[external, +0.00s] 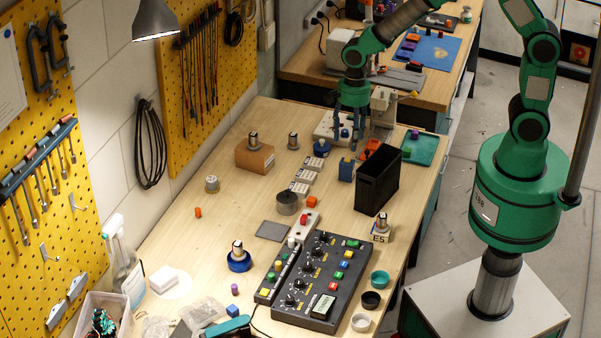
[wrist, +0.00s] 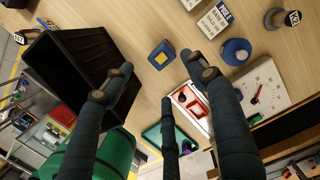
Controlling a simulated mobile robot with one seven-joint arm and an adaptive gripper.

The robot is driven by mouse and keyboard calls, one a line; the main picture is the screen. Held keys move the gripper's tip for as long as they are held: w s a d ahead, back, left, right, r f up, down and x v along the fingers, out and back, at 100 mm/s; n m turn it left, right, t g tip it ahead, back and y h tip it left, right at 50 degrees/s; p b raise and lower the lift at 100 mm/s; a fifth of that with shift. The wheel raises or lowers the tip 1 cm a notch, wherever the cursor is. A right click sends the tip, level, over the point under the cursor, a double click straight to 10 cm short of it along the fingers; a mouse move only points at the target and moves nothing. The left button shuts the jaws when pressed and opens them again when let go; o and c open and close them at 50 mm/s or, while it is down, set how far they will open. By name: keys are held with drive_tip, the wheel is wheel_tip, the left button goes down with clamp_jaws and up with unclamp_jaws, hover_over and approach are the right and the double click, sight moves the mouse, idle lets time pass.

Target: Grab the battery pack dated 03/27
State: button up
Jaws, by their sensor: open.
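No date 03/27 is readable in either view, so I cannot tell which thing is the named battery pack. Several white printed cards or blocks (external: 305,175) lie mid-bench; in the wrist view two show (wrist: 215,20) at the top, their small print unclear. A blue block (external: 346,170) stands beside the black bin; its yellow-marked top shows in the wrist view (wrist: 161,54). My gripper (external: 352,122) hangs over the bench's far part, fingers down. In the wrist view its fingers (wrist: 158,88) are spread apart, with nothing between them.
A tall black open bin (external: 377,180) stands close by, left in the wrist view (wrist: 75,65). A white dial panel (wrist: 262,95), a blue round piece (wrist: 237,51) and a green tray (external: 420,149) surround my gripper. A control box (external: 318,280) fills the near bench.

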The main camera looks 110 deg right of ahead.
sight(348, 159)
drive_tip(key=shift+w+a+f+b, duration=0.15)
drive_tip(key=shift+f, duration=1.2)
drive_tip(key=shift+w+a+f+b, duration=0.1)
drive_tip(key=shift+f+b, duration=0.05)
drive_tip(key=shift+f, duration=1.2)
drive_tip(key=shift+w+f+b, duration=0.15)
drive_tip(key=shift+f+b, duration=0.15)
drive_tip(key=shift+f, duration=1)
drive_tip(key=shift+w+f+b, duration=0.15)
drive_tip(key=shift+f+b, duration=0.1)
drive_tip(key=shift+f, duration=1.05)
drive_tip(key=shift+c, duration=0.5)
drive_tip(key=c, duration=1.3)
